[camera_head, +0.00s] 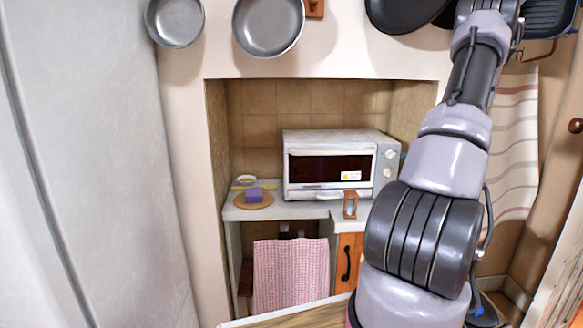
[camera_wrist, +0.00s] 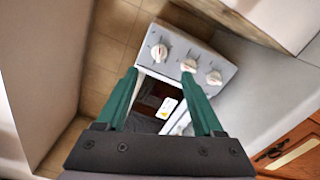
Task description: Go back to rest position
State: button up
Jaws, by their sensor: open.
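My gripper (camera_wrist: 159,73) shows in the wrist view with its two green fingers apart. Nothing is between the fingertips. Beyond them is the toaster oven's knob panel (camera_wrist: 211,62), with its dark door and a white label. In the head view my arm stands up along the right side and runs out of the top edge. The gripper is not clearly seen there. The white toaster oven (camera_head: 332,138) stands in the tiled niche with its door shut.
A purple block (camera_head: 254,194) lies on a round wooden board (camera_head: 246,205) left of the oven. A small brown-framed object (camera_head: 350,204) stands in front of the oven. A pink checked cloth (camera_head: 290,275) hangs below the counter. Pans (camera_head: 268,25) hang above.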

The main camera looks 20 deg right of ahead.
jog(key=w+a+r+n+y, duration=0.2)
jog(key=a+r+n+y, duration=0.35)
jog(key=a, duration=0.25)
jog(key=w+a+r+n+y, duration=0.35)
jog(key=a+n+y, duration=0.2)
jog(key=a, duration=0.35)
jog(key=s+a+r+n+g+y, duration=0.3)
jog(key=a+n+g, duration=0.1)
jog(key=a+n, duration=0.35)
jog(key=s+a+r+n+g+y, duration=0.2)
jog(key=s+a+n+g, duration=0.15)
jog(key=a+n, duration=0.4)
jog(key=s+a+r+n+g+h, duration=0.2)
jog(key=s+a+n+g+h, duration=0.3)
jog(key=s+a+n, duration=0.55)
jog(key=s+d+r+n+t+h, duration=0.2)
jog(key=s+d+r+n+h, duration=0.2)
jog(key=n, duration=0.8)
jog(key=shift+s+d+r+h, duration=0.3)
jog(key=shift+s+d+r, duration=0.2)
jog(key=shift+r, duration=0.3)
